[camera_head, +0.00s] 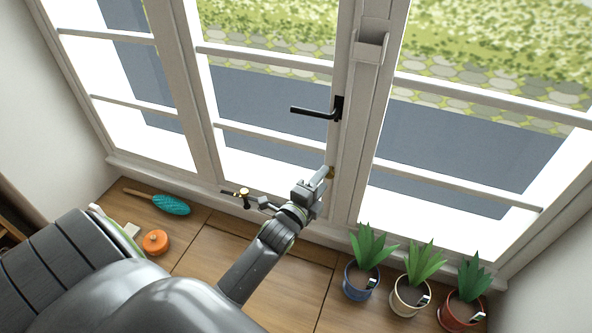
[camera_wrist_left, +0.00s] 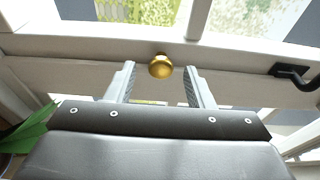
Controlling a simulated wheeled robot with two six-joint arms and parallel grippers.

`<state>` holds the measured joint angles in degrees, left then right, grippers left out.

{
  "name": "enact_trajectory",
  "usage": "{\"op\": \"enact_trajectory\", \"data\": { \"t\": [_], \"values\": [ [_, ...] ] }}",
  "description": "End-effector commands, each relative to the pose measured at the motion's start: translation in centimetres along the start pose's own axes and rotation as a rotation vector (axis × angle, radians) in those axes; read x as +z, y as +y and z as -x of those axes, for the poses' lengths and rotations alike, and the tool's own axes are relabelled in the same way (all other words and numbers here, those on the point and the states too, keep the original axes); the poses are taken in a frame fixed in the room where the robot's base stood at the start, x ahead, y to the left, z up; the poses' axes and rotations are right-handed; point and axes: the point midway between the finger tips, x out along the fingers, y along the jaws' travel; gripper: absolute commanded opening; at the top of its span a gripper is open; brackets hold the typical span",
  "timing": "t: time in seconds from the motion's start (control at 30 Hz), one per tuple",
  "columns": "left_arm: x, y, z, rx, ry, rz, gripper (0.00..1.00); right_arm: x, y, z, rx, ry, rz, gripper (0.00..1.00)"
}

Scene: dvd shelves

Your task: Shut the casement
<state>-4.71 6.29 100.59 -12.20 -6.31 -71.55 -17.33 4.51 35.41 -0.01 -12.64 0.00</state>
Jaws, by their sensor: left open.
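The casement (camera_head: 338,145) is a white-framed window with glass panes and a black lever handle (camera_head: 318,112) on its stile. A small brass knob (camera_head: 331,172) sits lower on the same stile. In the left wrist view the brass knob (camera_wrist_left: 160,67) lies just ahead of the tips and between the two fingers. My left gripper (camera_head: 322,180) is open and close to the knob; I cannot tell whether it touches it. The black handle (camera_wrist_left: 292,76) also shows at the right of the wrist view. I cannot tell whether the casement stands slightly ajar. My right gripper is out of view.
Three potted plants, in blue (camera_head: 361,282), cream (camera_head: 411,293) and red (camera_head: 462,310) pots, stand on the wooden surface (camera_head: 225,240) at the right. A teal brush (camera_head: 171,204) and an orange round object (camera_head: 155,242) lie at the left.

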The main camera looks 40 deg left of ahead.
Motion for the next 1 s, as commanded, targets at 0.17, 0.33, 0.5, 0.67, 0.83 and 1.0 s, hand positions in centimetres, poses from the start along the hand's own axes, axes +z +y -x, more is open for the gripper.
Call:
{"op": "enact_trajectory", "data": {
  "t": [0.17, 0.33, 0.5, 0.67, 0.83, 1.0],
  "values": [
    [0.1, -0.3, 3.7, 0.006, -0.003, 0.003, 0.48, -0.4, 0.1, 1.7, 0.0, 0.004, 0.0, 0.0],
    [0.2, -0.4, 6.0, 0.004, -0.007, -0.001, 0.48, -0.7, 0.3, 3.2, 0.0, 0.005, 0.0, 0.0],
    [0.1, -0.1, 9.0, 0.006, -0.004, 0.0, 0.48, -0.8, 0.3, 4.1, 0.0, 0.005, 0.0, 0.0],
    [0.1, 0.1, 12.1, 0.004, -0.004, -0.001, 0.48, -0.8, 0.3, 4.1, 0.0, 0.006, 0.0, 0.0],
    [0.1, 0.1, 14.5, 0.003, -0.003, -0.001, 0.48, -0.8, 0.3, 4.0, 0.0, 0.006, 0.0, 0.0],
    [0.1, 0.0, 15.6, 0.002, -0.003, 0.0, 0.48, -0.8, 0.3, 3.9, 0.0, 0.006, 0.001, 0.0]
  ]
}}
